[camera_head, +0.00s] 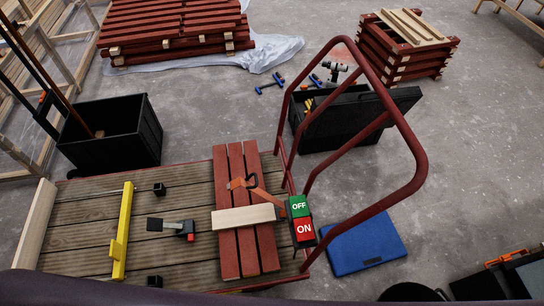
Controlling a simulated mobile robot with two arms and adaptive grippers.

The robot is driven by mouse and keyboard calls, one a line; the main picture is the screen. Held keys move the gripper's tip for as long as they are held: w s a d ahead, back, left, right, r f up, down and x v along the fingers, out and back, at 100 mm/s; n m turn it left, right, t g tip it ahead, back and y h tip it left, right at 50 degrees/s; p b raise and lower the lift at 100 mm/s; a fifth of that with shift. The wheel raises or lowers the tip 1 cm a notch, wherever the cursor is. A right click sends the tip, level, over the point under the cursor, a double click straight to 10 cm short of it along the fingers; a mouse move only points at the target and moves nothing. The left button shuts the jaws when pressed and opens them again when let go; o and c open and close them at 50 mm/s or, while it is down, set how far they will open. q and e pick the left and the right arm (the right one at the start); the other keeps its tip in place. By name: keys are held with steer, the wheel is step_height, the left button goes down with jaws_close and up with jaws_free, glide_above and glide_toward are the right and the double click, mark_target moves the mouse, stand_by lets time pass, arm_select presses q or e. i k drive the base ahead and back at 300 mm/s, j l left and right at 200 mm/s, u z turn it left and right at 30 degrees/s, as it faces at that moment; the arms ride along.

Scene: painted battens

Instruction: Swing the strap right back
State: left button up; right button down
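A short orange strap (265,194) lies over the red battens on a wooden-decked cart. Whether the strap is fastened at the hook is too small to tell. Neither of my grippers is in view.
The deck (80,214) also holds a yellow bar (122,232), a black-and-red tool (171,228) and small black blocks. The red tube handle (415,150) rises at the right. A black bin (110,135), an open toolbox (345,115) and a blue case (362,244) stand around the cart.

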mark_target(237, 182)
steer(key=j+z, duration=0.35)
steer(key=k+j+z, duration=0.1)
steer(key=z, duration=0.2)
steer(key=j, duration=0.1)
